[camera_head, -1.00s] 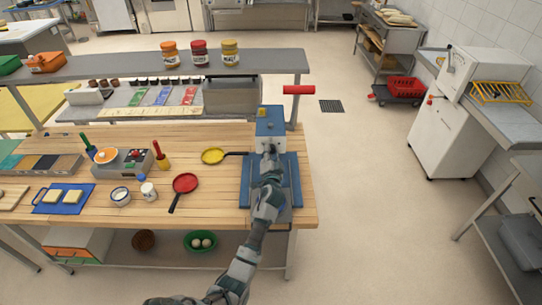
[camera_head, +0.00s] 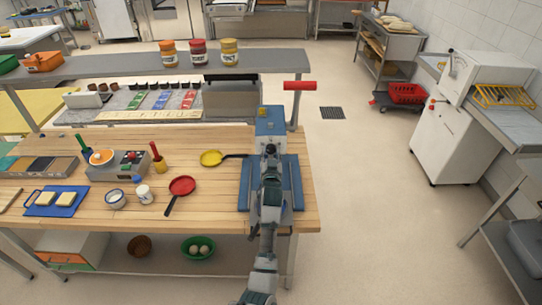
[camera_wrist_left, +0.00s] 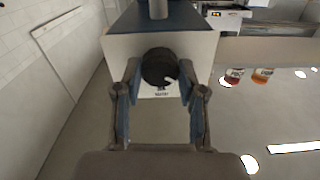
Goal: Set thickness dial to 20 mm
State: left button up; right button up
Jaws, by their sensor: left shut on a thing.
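The thickness dial (camera_wrist_left: 158,67) is a round black knob with a small white mark, on the pale front face of a box-shaped head in the left wrist view. The dial's numbers are too small to read. My left gripper (camera_wrist_left: 159,80) has its two fingers on either side of the dial and is shut on it. My left arm hides the dial there. My right gripper is not in view.
The wooden table (camera_head: 215,200) carries a yellow pan (camera_head: 211,158), a red pan (camera_head: 182,186) and a blue board (camera_head: 45,207) left of the machine. A shelf (camera_head: 120,59) with several jars runs behind.

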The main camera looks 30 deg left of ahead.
pick_arm(q)
jog(key=shift+f+n, duration=0.5)
jog(key=o, duration=1)
jog(key=shift+o, duration=0.7)
jog(key=shift+w, duration=0.1)
jog(key=shift+r, duration=0.2)
jog(key=v, duration=0.7)
jog(key=shift+d, duration=0.25)
jog(key=shift+f, duration=0.1)
